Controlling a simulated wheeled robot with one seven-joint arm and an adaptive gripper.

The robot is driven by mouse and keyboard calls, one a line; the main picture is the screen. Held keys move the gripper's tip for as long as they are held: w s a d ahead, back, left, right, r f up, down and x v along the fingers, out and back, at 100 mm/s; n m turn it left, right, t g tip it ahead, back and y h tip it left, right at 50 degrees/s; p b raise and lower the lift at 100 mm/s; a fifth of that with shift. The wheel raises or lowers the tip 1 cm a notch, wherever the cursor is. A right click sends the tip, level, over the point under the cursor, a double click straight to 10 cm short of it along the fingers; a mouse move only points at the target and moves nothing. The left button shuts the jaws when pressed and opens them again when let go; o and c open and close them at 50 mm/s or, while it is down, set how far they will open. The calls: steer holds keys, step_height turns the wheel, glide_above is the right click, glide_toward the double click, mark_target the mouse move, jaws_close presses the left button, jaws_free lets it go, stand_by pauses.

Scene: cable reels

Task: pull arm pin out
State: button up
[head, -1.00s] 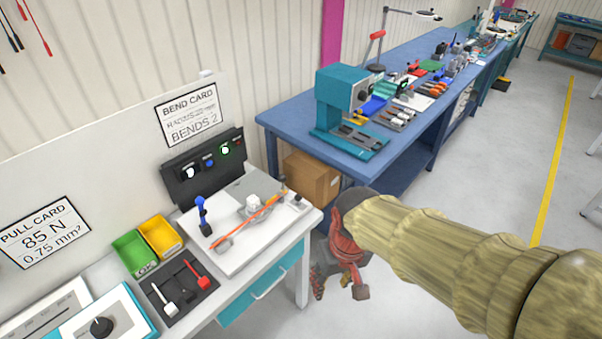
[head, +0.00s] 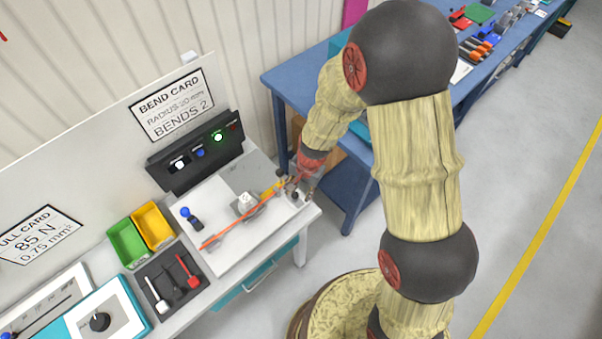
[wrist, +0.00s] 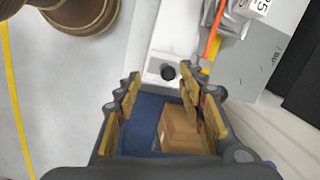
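A small dark round knob (wrist: 168,72), which looks like the arm pin, stands on the white end of the bending plate in the wrist view. My gripper (wrist: 160,98) is open and empty, with its fingers to either side below the knob in the picture and apart from it. In the head view my gripper (head: 299,190) is over the right end of the white plate (head: 232,262) and largely hides the knob. An orange cable (head: 238,226) runs across the plate past a white block (head: 246,201). Its right end meets a yellow-orange part (wrist: 211,53).
A blue-handled part (head: 191,217) stands at the plate's left. A black panel (head: 196,153) with lit buttons is behind. Green (head: 127,244) and yellow (head: 154,226) bins and a dark tool tray (head: 172,284) lie left. A cardboard box (wrist: 180,130) is below, beyond the bench edge.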

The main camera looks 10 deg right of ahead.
mark_target(296, 194)
steer(key=shift+m+t, duration=0.5)
steer(key=shift+m, duration=0.2)
steer(key=w+f+b, duration=0.1)
steer(key=f, duration=0.1)
steer(key=f+b, duration=0.1)
steer(key=f, duration=0.1)
steer(key=w+a+f+b, duration=0.1)
steer(key=f, duration=0.2)
steer(key=shift+w, duration=0.35)
steer(key=c, duration=0.3)
jaws_close()
